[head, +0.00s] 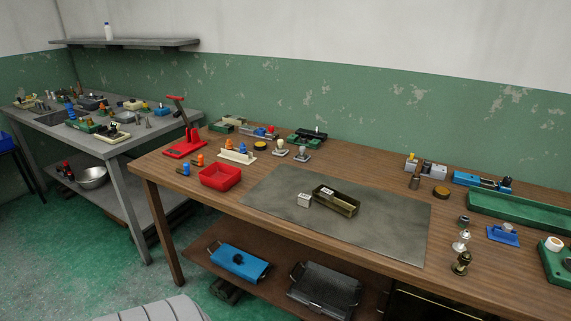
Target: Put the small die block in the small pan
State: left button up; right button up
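A small pale grey block with dark marks on its top (304,199), which looks like the small die block, sits on the grey mat (395,228) on the wooden bench. It is just left of a small olive-brown open pan (347,210), close to its left end. A pale piece with dark marks (327,191) shows at the pan's far left part; I cannot tell what it is. A red open tray (220,177) stands left of the mat. Neither of my grippers is in view.
Stamps (280,149) and a black-and-green device (307,137) stand behind the mat. A green tray (520,215), a blue block (503,236) and small metal pieces (461,263) are at right. The mat's right half is clear.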

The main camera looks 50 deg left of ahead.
aim_at(335, 201)
jog(key=u, duration=1.75)
